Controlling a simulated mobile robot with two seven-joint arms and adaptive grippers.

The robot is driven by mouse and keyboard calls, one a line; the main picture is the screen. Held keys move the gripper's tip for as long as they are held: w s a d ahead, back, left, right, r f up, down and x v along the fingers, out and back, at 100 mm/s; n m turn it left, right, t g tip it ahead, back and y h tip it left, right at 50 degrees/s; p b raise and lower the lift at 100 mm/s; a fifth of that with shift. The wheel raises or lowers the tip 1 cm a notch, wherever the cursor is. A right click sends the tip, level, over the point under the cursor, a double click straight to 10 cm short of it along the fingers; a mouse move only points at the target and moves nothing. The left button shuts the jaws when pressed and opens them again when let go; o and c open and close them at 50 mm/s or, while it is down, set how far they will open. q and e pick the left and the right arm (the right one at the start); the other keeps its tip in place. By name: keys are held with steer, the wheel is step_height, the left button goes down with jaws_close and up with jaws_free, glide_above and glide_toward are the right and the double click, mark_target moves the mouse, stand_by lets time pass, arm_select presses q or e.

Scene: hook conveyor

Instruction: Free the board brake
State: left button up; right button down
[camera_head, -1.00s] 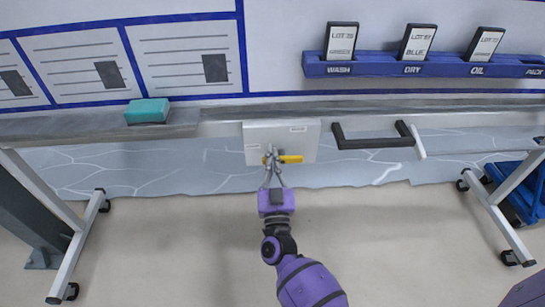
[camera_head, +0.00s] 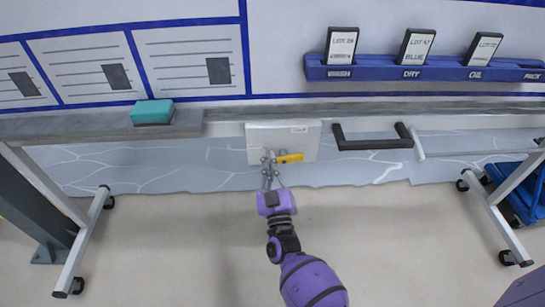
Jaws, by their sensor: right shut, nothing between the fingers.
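A yellow lever (camera_head: 290,158) sits on a light grey plate (camera_head: 283,135) under the board's lower rail. I take it for the board brake; it lies nearly level, its right end slightly higher. My right gripper (camera_head: 268,157) is in front of the plate at the lever's left end. Its fingers are shut with nothing between them, and I cannot tell whether they touch the lever. The board (camera_head: 285,60) stands upright on a wheeled frame. A dark handle (camera_head: 375,144) hangs from the rail right of the plate. My left gripper is not in view.
A teal block (camera_head: 152,112) rests on the rail at the left. A blue rack (camera_head: 390,73) on the board holds several lot cards. Frame legs with castors (camera_head: 78,285) stand on both sides. The floor between them is clear. A blue cart (camera_head: 520,190) is at the right.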

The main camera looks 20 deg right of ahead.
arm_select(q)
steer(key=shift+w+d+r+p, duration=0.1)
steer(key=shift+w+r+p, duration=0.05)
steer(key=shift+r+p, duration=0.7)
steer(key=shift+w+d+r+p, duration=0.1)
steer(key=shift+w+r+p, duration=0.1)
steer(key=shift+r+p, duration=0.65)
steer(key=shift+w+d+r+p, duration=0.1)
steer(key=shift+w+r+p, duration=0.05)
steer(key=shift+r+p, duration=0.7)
arm_select(e)
step_height(320, 180, down, 7)
steer(key=n+g+y, duration=0.3)
steer(key=n+y, duration=0.2)
steer(key=n, duration=1.2)
steer(key=shift+r+n+g, duration=0.2)
steer(key=shift+n+g, duration=0.1)
steer(key=shift+n, duration=0.1)
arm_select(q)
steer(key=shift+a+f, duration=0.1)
